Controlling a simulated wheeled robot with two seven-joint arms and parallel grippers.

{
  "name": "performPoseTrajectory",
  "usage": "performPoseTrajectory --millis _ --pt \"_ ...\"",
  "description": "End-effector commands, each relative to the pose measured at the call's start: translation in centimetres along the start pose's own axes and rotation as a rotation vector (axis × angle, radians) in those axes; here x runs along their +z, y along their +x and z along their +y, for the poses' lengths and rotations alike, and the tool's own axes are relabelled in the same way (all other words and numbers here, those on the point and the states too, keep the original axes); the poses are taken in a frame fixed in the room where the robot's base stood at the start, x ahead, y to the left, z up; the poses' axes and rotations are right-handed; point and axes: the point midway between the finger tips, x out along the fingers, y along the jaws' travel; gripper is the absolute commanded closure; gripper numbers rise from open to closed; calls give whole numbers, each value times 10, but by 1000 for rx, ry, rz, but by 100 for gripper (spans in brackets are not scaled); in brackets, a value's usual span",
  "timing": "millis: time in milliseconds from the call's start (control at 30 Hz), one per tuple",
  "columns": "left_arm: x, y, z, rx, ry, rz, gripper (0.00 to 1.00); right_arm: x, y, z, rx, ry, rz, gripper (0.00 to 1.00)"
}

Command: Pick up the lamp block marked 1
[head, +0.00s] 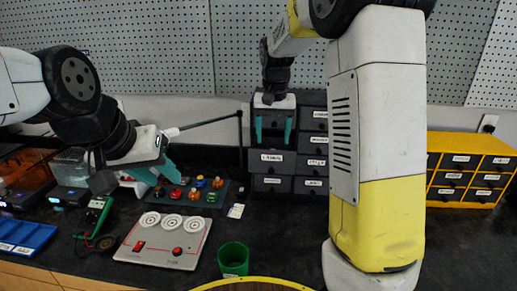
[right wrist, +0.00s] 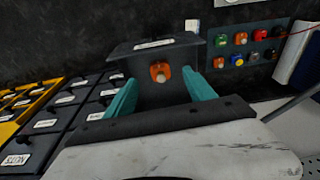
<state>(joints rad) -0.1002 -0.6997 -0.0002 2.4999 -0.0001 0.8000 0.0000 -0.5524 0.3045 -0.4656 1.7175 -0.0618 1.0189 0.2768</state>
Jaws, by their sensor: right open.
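An orange lamp block (right wrist: 160,71) with a pale knob sits in a pulled-out dark drawer (right wrist: 152,45) in the right wrist view; no number is readable on it. My right gripper (right wrist: 160,92) is open, its teal fingers to either side of the block's view; I cannot tell if they touch it. In the head view my right gripper (head: 273,130) points down over the open drawer (head: 271,161), and the block is hidden. Several coloured lamp blocks (head: 186,193) stand on a dark tray, also in the right wrist view (right wrist: 239,60). My left gripper (head: 156,172) appears open near them.
A dark drawer cabinet (head: 311,164) stands at the back, with a yellow one (head: 467,181) at right. A white panel with three round discs (head: 163,241), a green cup (head: 233,259) and a blue tray (head: 22,236) are in front. A thin dark rod (head: 206,122) crosses behind my left gripper.

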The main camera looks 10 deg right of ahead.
Motion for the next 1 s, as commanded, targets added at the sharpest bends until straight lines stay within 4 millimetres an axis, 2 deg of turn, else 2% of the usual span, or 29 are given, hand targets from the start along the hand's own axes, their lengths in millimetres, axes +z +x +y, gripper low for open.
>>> performPoseTrajectory --millis 367,633,933,967,1000 --pt "0 0 0 0 0 0 64 -6 36 1 12 3 -3 37" --pt "0 0 0 0 0 0 64 -12 74 5 10 2 -4 37" --pt "0 0 0 0 0 0 64 -13 81 5 9 1 -1 37" --pt "0 0 0 0 0 0 64 -13 81 5 9 1 -1 39" --pt "0 0 0 0 0 0 64 -13 81 5 9 1 -1 46"
